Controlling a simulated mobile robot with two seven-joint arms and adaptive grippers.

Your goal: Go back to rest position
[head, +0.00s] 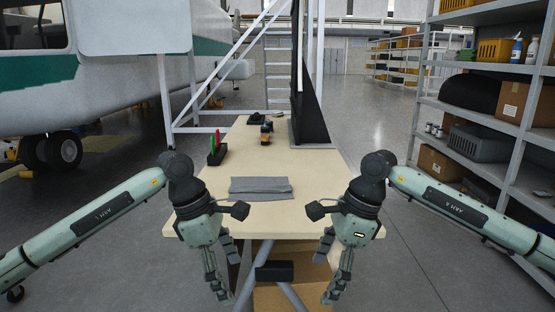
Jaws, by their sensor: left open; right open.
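My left gripper (228,268) hangs pointing down at the near left edge of the table. Its fingers are apart and it holds nothing. My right gripper (331,268) hangs pointing down at the near right edge, also open and empty. The two grippers are apart from each other, with the near table edge between and behind them. A folded grey cloth (260,188) lies flat on the wooden table (310,172), beyond both grippers and touching neither.
A small dark holder with red and green items (216,149) stands on the table's left side. A dark tool (266,133) lies farther back, near a tall black panel (309,115). Shelves (470,115) stand right, an aircraft (110,65) left. Open floor (370,120) lies between table and shelves.

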